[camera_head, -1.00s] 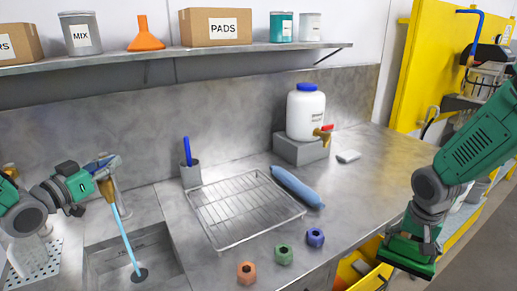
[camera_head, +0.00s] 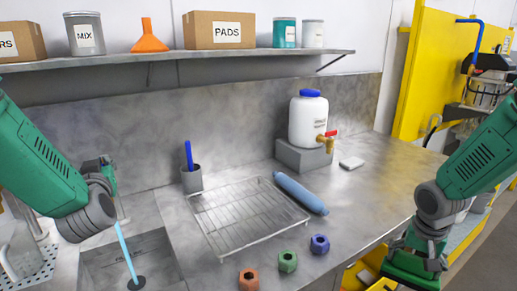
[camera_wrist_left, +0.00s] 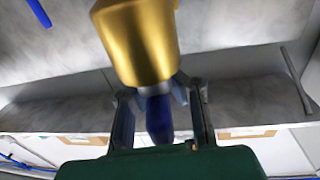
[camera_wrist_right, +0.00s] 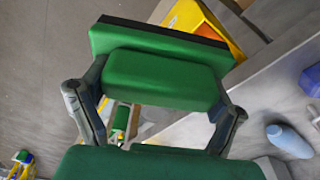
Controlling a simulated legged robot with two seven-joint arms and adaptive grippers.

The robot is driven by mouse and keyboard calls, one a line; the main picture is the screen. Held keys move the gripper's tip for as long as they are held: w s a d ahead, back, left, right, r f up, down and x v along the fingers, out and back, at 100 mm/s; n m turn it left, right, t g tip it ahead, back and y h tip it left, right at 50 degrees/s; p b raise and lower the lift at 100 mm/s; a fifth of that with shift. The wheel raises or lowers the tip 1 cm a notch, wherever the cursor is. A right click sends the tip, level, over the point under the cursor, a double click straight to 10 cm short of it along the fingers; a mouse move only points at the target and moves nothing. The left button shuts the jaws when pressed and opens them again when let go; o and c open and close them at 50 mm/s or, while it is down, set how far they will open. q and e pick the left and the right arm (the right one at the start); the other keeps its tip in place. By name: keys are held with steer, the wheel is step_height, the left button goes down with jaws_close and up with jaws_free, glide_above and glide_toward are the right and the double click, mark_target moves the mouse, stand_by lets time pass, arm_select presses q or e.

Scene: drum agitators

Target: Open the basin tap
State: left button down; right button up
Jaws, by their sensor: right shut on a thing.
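In the left wrist view the brass tap body (camera_wrist_left: 138,40) has a blue handle (camera_wrist_left: 158,118) standing between the fingers of my left gripper (camera_wrist_left: 160,97). The fingers are apart on either side of the handle; I see no clear grip. In the head view my left gripper (camera_head: 105,170) is over the back of the basin (camera_head: 155,262) and hides most of the tap. A light-blue water stream (camera_head: 127,258) falls into the basin's dark drain. My right gripper (camera_head: 415,250) is shut on a green block with a black face (camera_wrist_right: 160,80), at the right beyond the counter edge.
A wire rack (camera_head: 245,212) lies right of the basin, with a blue bottle (camera_head: 300,193) beside it. Several hex nuts lie along the front, one green (camera_head: 287,261). A blue-capped white jug (camera_head: 307,120) stands on a grey block. A cup (camera_head: 191,180) stands behind the rack.

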arm_select(q)
steer(key=shift+s+f+n+g+y, duration=0.25)
steer(key=shift+f+n+g+y, duration=0.25)
steer(key=shift+n+y, duration=0.15)
steer(key=shift+a, duration=0.1)
steer(key=c, duration=1.6)
jaws_free()
steer(key=shift+s+r, duration=0.1)
arm_select(e)
steer(key=shift+s, duration=0.1)
arm_select(q)
steer(key=shift+r+y, duration=0.25)
arm_select(e)
steer(key=shift+s+r, duration=0.1)
arm_select(q)
steer(key=shift+s+d, duration=0.3)
steer(key=shift+d, duration=0.05)
steer(key=v, duration=1.1)
steer(key=shift+s+d, duration=0.1)
steer(key=shift+s, duration=0.05)
arm_select(e)
steer(key=shift+d, duration=0.1)
